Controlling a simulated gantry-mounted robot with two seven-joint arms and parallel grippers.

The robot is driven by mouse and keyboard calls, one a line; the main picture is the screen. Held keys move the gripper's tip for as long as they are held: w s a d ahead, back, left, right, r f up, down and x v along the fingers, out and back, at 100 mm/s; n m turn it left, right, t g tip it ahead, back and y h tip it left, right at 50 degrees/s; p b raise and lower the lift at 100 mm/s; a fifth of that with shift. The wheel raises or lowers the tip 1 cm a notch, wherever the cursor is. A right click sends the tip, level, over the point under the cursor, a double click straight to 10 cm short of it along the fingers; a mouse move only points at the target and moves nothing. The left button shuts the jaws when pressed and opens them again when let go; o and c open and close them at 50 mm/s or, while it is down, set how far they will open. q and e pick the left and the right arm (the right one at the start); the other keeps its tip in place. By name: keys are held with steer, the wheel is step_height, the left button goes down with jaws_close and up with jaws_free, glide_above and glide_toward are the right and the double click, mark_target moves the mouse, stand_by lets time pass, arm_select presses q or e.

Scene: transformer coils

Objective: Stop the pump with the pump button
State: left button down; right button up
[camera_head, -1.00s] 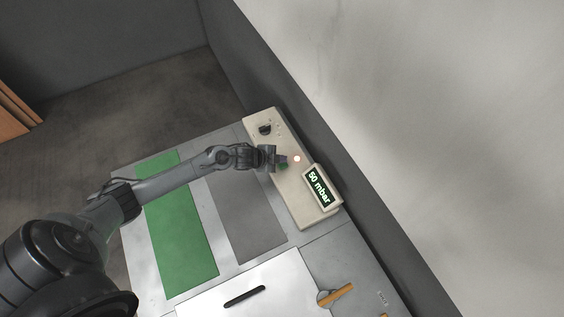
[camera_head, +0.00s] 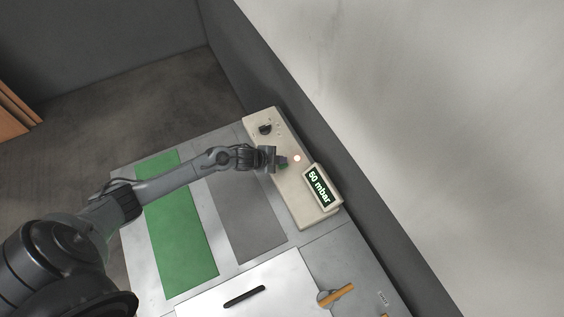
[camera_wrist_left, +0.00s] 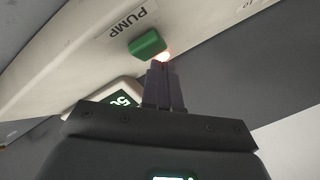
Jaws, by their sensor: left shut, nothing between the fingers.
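The pump button is a green block (camera_wrist_left: 147,44) beside the PUMP label on the beige control panel (camera_wrist_left: 70,70). In the head view the green button (camera_head: 283,162) shows just past my left gripper (camera_head: 279,159). A lit reddish lamp (camera_head: 297,158) is beside it. The display (camera_head: 319,186) reads 50 mbar. In the left wrist view my left gripper (camera_wrist_left: 160,72) is shut and empty, its fingertips close to the button's lower right edge; I cannot tell whether they touch. My right gripper is not in view.
A black knob (camera_head: 265,129) sits at the panel's far end. A green mat (camera_head: 180,230) and a grey mat (camera_head: 245,220) lie on the table. A white plate with a black handle (camera_head: 244,296) is at the front. A wall rises behind the panel.

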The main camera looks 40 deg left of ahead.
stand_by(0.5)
arm_select(q)
steer(key=shift+f+b, duration=0.35)
steer(key=shift+f, duration=0.2)
steer(key=shift+r, duration=0.1)
stand_by(0.4)
steer(key=shift+r+p, duration=0.9)
steer(key=shift+p, duration=0.15)
step_height(320, 180, up, 6)
steer(key=p, duration=0.6)
